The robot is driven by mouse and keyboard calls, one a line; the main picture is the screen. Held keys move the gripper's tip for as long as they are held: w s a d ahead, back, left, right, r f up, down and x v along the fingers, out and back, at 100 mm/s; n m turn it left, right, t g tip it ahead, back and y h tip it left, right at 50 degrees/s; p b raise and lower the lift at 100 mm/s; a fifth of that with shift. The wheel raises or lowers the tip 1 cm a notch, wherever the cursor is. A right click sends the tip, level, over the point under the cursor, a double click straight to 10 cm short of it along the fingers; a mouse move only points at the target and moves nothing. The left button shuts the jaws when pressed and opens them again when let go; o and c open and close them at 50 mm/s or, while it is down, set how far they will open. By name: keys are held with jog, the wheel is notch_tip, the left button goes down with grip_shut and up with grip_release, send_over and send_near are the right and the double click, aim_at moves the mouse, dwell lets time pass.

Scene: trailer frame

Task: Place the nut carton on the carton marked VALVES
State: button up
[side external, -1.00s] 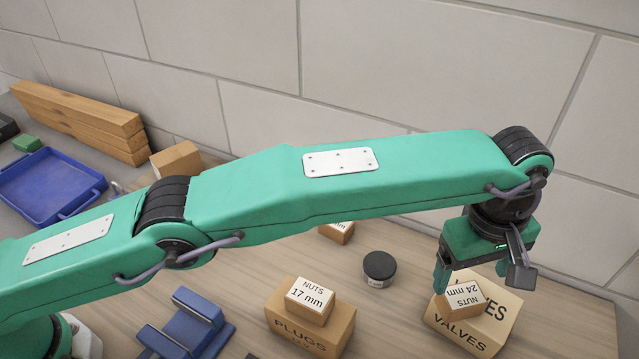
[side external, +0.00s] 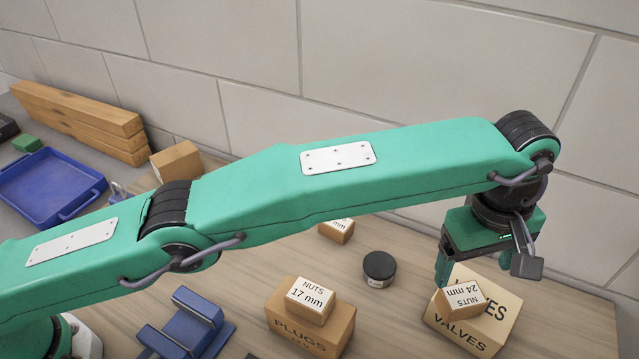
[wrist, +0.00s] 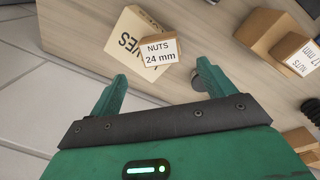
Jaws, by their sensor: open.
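The 24 mm nut carton (side external: 461,300) rests on top of the carton marked VALVES (side external: 497,325), turned at an angle and covering part of its lettering. In the wrist view the nut carton (wrist: 160,50) sits toward one side of the VALVES carton (wrist: 122,32). My gripper (wrist: 162,75) is open and empty; its fingers are apart and clear of the nut carton. In the side view my gripper (side external: 468,266) is just above and behind the cartons, with one finger largely hidden.
A 17 mm nut carton (side external: 311,300) sits on the PLUGS carton (side external: 325,335) to the left. A black round tin (side external: 380,267) and another small carton (side external: 337,231) stand behind. A blue cradle (side external: 190,325) and blue tray (side external: 48,190) lie farther left.

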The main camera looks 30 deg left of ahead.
jog(key=w+a+r+m+t, duration=0.1)
jog(key=w+a+r, duration=0.2)
jog(key=a+r, duration=0.35)
jog(key=w+a+r+m, duration=0.1)
jog(key=w+a+r, duration=0.35)
jog(key=a, duration=0.35)
jog(key=s+a+r+m+t+h, duration=0.1)
jog(key=a+r, duration=0.2)
jog(key=a, duration=0.5)
jog(key=s+a+r+m, duration=0.1)
jog(key=s+a+r, duration=0.15)
jog(key=a, duration=0.65)
jog(key=s+a+m+t, duration=0.1)
jog(key=s+a, duration=0.3)
jog(key=a, duration=0.3)
jog(key=s+a+m+t, duration=0.1)
jog(key=s+a, duration=0.4)
jog(key=a, duration=0.2)
jog(key=s+a+f+m+t+y, duration=0.1)
jog(key=s+a+f, duration=0.7)
jog(key=s, duration=0.4)
jog(key=shift+a+f+m+y, duration=0.3)
jog(key=shift+a+f+m, duration=0.1)
jog(key=shift+a, duration=0.05)
